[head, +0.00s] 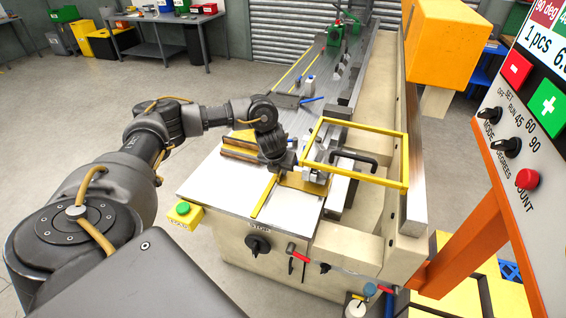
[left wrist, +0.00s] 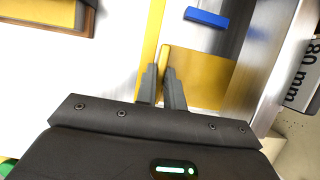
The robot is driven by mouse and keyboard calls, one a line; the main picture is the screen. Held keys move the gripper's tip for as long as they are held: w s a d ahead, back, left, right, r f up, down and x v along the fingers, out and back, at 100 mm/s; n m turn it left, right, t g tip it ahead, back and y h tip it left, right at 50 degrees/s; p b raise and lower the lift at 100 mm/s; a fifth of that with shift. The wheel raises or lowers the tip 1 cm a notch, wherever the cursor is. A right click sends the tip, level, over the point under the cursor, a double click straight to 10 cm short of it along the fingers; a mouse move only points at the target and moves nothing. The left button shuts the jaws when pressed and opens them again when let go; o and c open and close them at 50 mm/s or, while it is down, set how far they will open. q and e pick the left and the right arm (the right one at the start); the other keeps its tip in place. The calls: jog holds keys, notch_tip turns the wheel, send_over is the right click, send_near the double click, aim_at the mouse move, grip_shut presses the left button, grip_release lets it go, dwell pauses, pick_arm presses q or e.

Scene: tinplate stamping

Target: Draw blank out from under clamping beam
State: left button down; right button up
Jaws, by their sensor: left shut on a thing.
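The blank is a flat gold sheet (head: 308,183) on the light table of the machine, and it also shows in the left wrist view (left wrist: 208,82). In the head view it lies at the foot of the metal clamping beam (head: 318,158); its far part is hidden. My left gripper (head: 284,169) is low over the table at the blank's left side. In the left wrist view its two fingers (left wrist: 162,90) are shut on a narrow gold raised edge at the blank's left side. How far the blank reaches under the beam cannot be told. My right gripper is not in view.
A yellow guard frame (head: 358,174) stands over the beam, close right of my gripper. A yellow strip (head: 263,197) lies along the table. A stack of gold sheets (head: 240,146) is at the left. The control panel (head: 530,130) stands at the right. The table's front left is clear.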

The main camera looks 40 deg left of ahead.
pick_arm(q)
jog(key=shift+s+d+r+p, duration=0.1)
jog(key=shift+s+d+p, duration=0.2)
jog(key=shift+s+p, duration=0.35)
jog(key=shift+s+d+p, duration=0.3)
jog(key=shift+s+p, duration=0.05)
jog(key=shift+s, duration=0.65)
jog(key=shift+s+d+r+p, duration=0.1)
jog(key=shift+s+d+p, duration=0.2)
jog(key=shift+s+p, duration=0.35)
jog(key=shift+s+d+f+p, duration=0.1)
jog(key=shift+s+d+p, duration=0.35)
jog(key=shift+s, duration=0.6)
jog(key=shift+s+d+r+p, duration=0.1)
jog(key=shift+s+d+p, duration=0.1)
jog(key=shift+s+p, duration=0.6)
jog(key=shift+s+d+f+p, duration=0.1)
jog(key=shift+s+d+p, duration=0.2)
jog(key=shift+s, duration=0.95)
jog(key=shift+s+d+p, duration=0.25)
jog(key=shift+s, duration=0.3)
jog(key=shift+s+d+p, duration=0.2)
jog(key=shift+s, duration=0.35)
jog(key=shift+s+d, duration=0.15)
jog(key=shift+s, duration=0.25)
jog(key=c, duration=1.4)
grip_release()
jog(key=shift+c, duration=0.2)
